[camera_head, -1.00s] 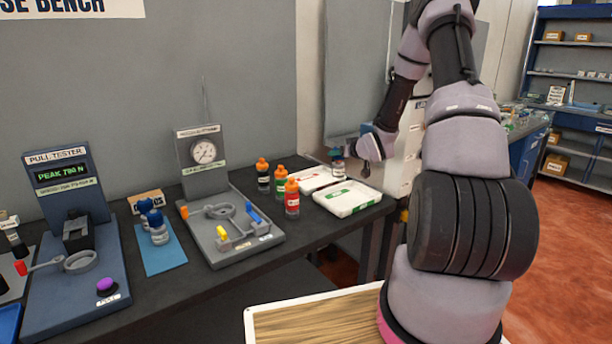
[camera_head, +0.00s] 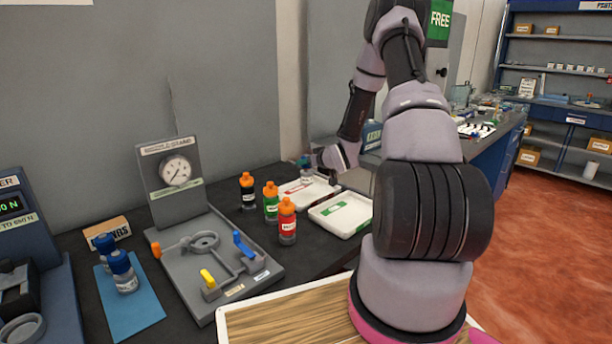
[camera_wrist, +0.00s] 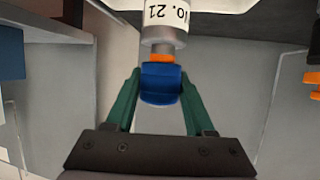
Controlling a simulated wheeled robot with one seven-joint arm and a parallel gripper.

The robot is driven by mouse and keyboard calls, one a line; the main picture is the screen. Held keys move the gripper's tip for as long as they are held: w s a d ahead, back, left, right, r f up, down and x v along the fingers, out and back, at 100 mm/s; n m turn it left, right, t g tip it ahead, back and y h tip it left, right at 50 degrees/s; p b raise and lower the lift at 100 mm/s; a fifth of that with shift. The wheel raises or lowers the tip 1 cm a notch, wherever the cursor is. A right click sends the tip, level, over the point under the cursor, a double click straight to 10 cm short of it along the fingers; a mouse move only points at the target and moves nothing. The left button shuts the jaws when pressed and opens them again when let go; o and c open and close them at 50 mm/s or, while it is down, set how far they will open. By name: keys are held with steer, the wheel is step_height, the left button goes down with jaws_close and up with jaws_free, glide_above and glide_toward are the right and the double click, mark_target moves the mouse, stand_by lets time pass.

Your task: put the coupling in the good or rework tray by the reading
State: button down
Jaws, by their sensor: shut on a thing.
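My gripper (camera_wrist: 160,84) is shut on the coupling (camera_wrist: 162,38), gripping its blue end. An orange ring, grey metal and a white label reading "No. 21" show beyond the blue part. In the head view my gripper (camera_head: 310,161) holds the coupling above the back white tray with a red label (camera_head: 291,189), the coupling small there. The white tray with a green label (camera_head: 356,228) lies in front and to the right and looks empty. The pull tester (camera_head: 22,232) is cut off at the left; only the end of its green reading, "0 N", shows.
Orange-capped bottles, black (camera_head: 247,194), green (camera_head: 270,203) and red (camera_head: 287,224), stand just left of the trays. A gauge fixture (camera_head: 180,262) with a dial stands further left. Two blue-ended couplings (camera_head: 122,272) stand on a blue mat (camera_head: 137,309).

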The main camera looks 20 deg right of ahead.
mark_target(309, 172)
steer(key=shift+f, duration=2.15)
steer(key=shift+f, duration=0.15)
steer(key=shift+c, duration=1.3)
jaws_free()
